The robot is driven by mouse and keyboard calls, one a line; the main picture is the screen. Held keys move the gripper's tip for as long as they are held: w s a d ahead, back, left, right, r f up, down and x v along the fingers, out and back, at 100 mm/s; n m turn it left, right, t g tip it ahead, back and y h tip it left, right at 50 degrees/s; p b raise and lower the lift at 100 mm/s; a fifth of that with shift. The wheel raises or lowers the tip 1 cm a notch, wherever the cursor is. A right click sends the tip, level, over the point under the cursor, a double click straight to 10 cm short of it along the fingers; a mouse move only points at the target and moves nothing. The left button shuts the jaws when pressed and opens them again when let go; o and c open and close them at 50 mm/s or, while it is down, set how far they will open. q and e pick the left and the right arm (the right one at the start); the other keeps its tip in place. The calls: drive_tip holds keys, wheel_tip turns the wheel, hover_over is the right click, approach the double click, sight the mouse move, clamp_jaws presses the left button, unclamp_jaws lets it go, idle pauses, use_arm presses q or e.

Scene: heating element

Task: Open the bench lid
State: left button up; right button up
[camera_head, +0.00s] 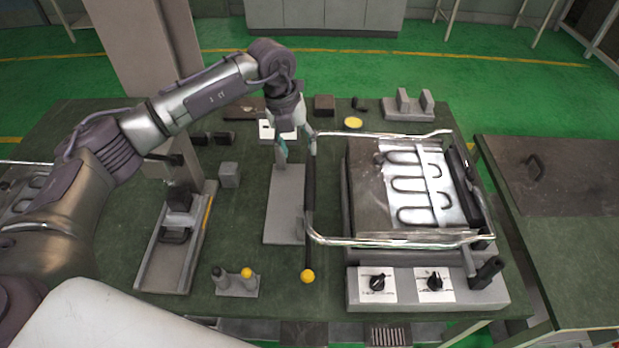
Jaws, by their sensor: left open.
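On the green bench (330,112) stands a grey device with a heating element (418,190) of dark looped bars on a bright plate. A shiny metal frame (395,241) extends left from the device, with a dark upright-looking bar handle (310,200) across its left end. My left gripper (297,150) is open, pointing down at the far end of this handle. One finger is left of the bar and the other appears close to it; contact cannot be told. A second bench at the right has a brown lid-like panel (580,165) with a dark handle (534,167). My right gripper is not in view.
Two black knobs (377,282) sit on the device's front panel. A yellow ball-ended lever (307,276) is below the handle. A grey rail fixture (160,255) and small block (229,175) stand left. Metal blocks (408,113) line the back.

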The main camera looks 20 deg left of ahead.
use_arm(q)
drive_tip(key=b, duration=0.2)
hover_over(309, 179)
drive_tip(key=s+a, duration=0.1)
drive_tip(key=a, duration=0.1)
wheel_tip(309, 179, down, 4)
drive_tip(key=f+b, duration=0.1)
drive_tip(key=f, duration=0.1)
drive_tip(key=d+f+b, duration=0.1)
drive_tip(key=f, duration=0.1)
drive_tip(key=w+f+b, duration=0.1)
drive_tip(key=f+b, duration=0.1)
drive_tip(key=f, duration=0.1)
drive_tip(key=shift+d, duration=0.4)
drive_tip(key=shift+s+f, duration=0.1)
drive_tip(key=shift+f, duration=0.25)
drive_tip(key=shift+d+f+b, duration=0.1)
drive_tip(key=shift+f+b, duration=0.05)
drive_tip(key=shift+b, duration=0.2)
drive_tip(key=c, duration=0.8)
drive_tip(key=shift+c, duration=1.3)
clamp_jaws()
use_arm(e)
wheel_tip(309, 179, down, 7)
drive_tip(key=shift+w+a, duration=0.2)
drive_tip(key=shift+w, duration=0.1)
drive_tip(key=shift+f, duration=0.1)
